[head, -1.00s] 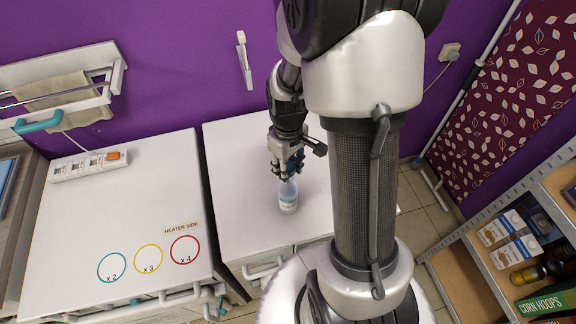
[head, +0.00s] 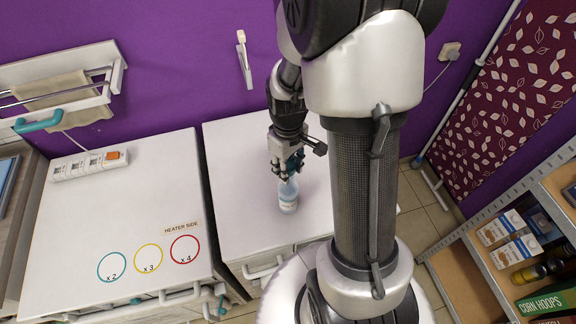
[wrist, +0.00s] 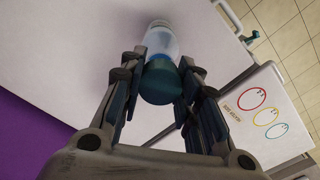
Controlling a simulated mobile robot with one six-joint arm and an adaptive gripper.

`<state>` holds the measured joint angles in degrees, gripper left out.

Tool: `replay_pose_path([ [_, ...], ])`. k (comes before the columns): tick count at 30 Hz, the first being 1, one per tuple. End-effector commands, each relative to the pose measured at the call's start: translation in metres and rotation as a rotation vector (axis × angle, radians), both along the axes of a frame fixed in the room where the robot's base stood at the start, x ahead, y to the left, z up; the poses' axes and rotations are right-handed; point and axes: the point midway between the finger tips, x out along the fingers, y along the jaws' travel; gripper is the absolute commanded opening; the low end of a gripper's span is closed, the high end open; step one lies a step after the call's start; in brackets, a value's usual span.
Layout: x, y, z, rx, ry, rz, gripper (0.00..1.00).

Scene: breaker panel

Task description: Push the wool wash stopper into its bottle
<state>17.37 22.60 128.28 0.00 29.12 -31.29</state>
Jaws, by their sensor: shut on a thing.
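The wool wash bottle (head: 288,202) stands on the white cabinet top, and it also shows in the wrist view (wrist: 161,40) as a pale, clear body. The teal stopper (wrist: 160,83) is between my gripper's fingers, at the bottle's mouth. My gripper (head: 287,174) is shut on the stopper, directly above the bottle; the fingers show on both sides of the stopper in the wrist view (wrist: 160,85). How deep the stopper sits in the neck is hidden by the fingers and the stopper itself.
The cabinet top (head: 240,160) around the bottle is clear. To the left is another white cabinet (head: 130,210) with coloured circles and a power strip (head: 90,165). A shelf (head: 500,240) with boxes stands at the right. The purple wall is behind.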

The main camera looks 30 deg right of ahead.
Motion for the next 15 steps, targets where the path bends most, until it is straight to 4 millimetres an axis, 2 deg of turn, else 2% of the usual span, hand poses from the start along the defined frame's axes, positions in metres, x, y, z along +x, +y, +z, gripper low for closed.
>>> replay_pose_path([
  [15,0.000,0.000,-0.014,0.000,0.000,0.000,0.05],
])
